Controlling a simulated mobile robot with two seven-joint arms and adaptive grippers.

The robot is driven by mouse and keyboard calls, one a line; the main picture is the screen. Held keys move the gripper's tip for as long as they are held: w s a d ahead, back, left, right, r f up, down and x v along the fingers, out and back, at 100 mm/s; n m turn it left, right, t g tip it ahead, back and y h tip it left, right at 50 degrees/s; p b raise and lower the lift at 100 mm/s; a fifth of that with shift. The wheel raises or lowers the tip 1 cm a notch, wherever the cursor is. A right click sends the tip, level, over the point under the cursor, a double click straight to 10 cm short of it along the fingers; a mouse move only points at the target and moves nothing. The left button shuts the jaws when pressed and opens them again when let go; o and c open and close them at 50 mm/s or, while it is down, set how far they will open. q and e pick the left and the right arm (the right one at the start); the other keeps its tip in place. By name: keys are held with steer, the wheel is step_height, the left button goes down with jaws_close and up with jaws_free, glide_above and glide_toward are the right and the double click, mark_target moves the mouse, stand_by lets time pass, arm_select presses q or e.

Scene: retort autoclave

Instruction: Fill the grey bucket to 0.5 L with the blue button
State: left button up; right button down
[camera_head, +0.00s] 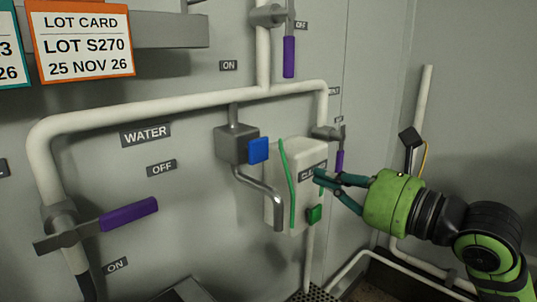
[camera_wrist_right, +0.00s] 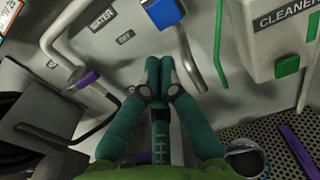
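The blue button (camera_head: 258,150) is on a grey box on the wall, with a bent metal spout (camera_head: 268,195) hanging below it. In the right wrist view, the blue button (camera_wrist_right: 163,12) is at the top edge, beyond my fingertips. My right gripper (camera_head: 322,178) is in front of the white cleaner dispenser, right of the button and apart from it in the picture. In the wrist view, its fingertips (camera_wrist_right: 160,64) meet with nothing between them. A round grey container (camera_wrist_right: 245,158), probably the bucket, is partly visible at the lower right; its fill level is unclear. My left gripper is out of view.
The white cleaner dispenser (camera_head: 280,215) has a green button (camera_head: 314,214). A white water pipe (camera_head: 150,108) carries a purple lever (camera_head: 128,214) between OFF and ON labels. More purple levers (camera_head: 289,57) sit on pipes. A perforated grate (camera_wrist_right: 272,130) lies below.

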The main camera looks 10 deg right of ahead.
mark_target(257, 153)
steer(key=p+x, duration=0.6)
steer(key=x, duration=0.6)
steer(key=shift+w+a+r+p, duration=0.1)
steer(key=shift+w+r+p, duration=0.1)
steer(key=shift+p, duration=0.1)
steer(key=shift+w+a+f, duration=0.1)
steer(key=shift+w+a, duration=0.2)
steer(key=shift+w, duration=0.1)
steer(key=shift+f, duration=0.1)
